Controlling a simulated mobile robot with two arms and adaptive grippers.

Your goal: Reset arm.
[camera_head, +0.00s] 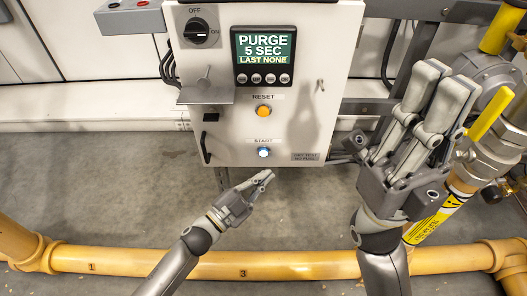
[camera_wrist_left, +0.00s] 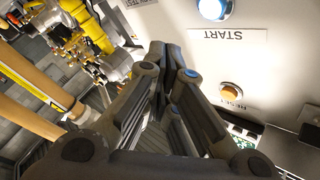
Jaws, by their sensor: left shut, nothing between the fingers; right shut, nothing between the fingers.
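My left gripper (camera_head: 262,180) is shut and empty, below and in front of the control cabinet (camera_head: 225,140). In the left wrist view its closed fingers (camera_wrist_left: 170,55) point up past the cabinet face. My right gripper (camera_head: 455,100) is shut and empty, raised at the right in front of the yellow-handled valve. The cabinet has an amber RESET button (camera_head: 263,111) and a lit START button (camera_head: 264,152) below it. Both also show in the left wrist view, START (camera_wrist_left: 213,8) and RESET (camera_wrist_left: 229,90). The display (camera_head: 263,55) reads PURGE 5 SEC, LAST NONE.
A rotary switch (camera_head: 201,31) points toward OFF on the cabinet. A small grey shelf (camera_head: 205,95) juts from its left side. A yellow pipe (camera_head: 270,265) runs along the floor in front. Valves and fittings (camera_head: 495,75) crowd the right. Grey floor (camera_head: 90,180) is clear at left.

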